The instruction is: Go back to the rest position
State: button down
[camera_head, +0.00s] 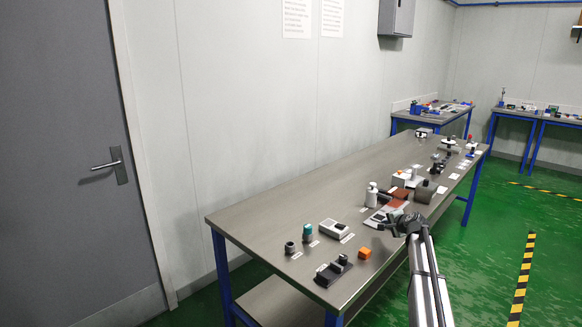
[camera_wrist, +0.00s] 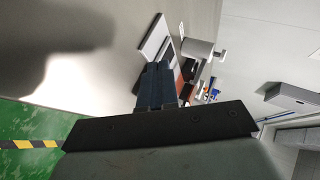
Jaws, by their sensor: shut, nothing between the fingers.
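My gripper (camera_head: 383,225) is shut and empty. In the head view it reaches in from the right over the long edge of the grey metal bench (camera_head: 270,212), beside a flat white device (camera_head: 377,217). In the wrist view the dark fingers (camera_wrist: 157,82) are together in the middle, with nothing held. My forearm partly hides the bench's near right edge.
A white bottle (camera_head: 371,196) and a dark box (camera_head: 425,191) stand close to my gripper. An orange cube (camera_head: 365,253), a black device (camera_head: 333,270) and a white device (camera_head: 333,229) are on the near bench. The bench's left side is clear.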

jog(key=s+d+f+m+h, duration=0.1)
jog(key=s+d+f+m, duration=0.2)
jog(key=d, duration=0.3)
jog(key=s+d+f+m+h, duration=0.1)
jog(key=s+d+f+m, duration=0.3)
jog(key=d, duration=0.2)
jog(key=s+a+f+n+g+y, duration=0.1)
jog(key=s+a+f+n+g, duration=0.15)
jog(key=s+a+f, duration=0.55)
jog(key=s+a+f+n+g+y, duration=0.1)
jog(key=s+a+f+n+g, duration=0.2)
jog(key=a+f, duration=0.5)
jog(key=s+a+f+n+g+y, duration=0.1)
jog(key=s+a+f+n, duration=0.1)
jog(key=s+a+f, duration=0.6)
jog(key=s+a+f+n+g, duration=0.25)
jog(key=s+f, duration=0.25)
jog(key=s, duration=0.4)
jog(key=s+a+f+n+g, duration=0.25)
jog(key=s+a+f, duration=0.2)
jog(key=s, duration=0.45)
jog(key=s+a+f+n+g, duration=0.25)
jog(key=s+f, duration=0.35)
jog(key=s, duration=0.3)
jog(key=s+a+n+g+h, duration=0.1)
jog(key=s+n+g+h, duration=0.2)
jog(key=s, duration=1.8)
jog(key=shift+s+a+n+g, duration=0.2)
jog(key=shift+n+g, duration=0.5)
jog(key=shift+n, duration=0.5)
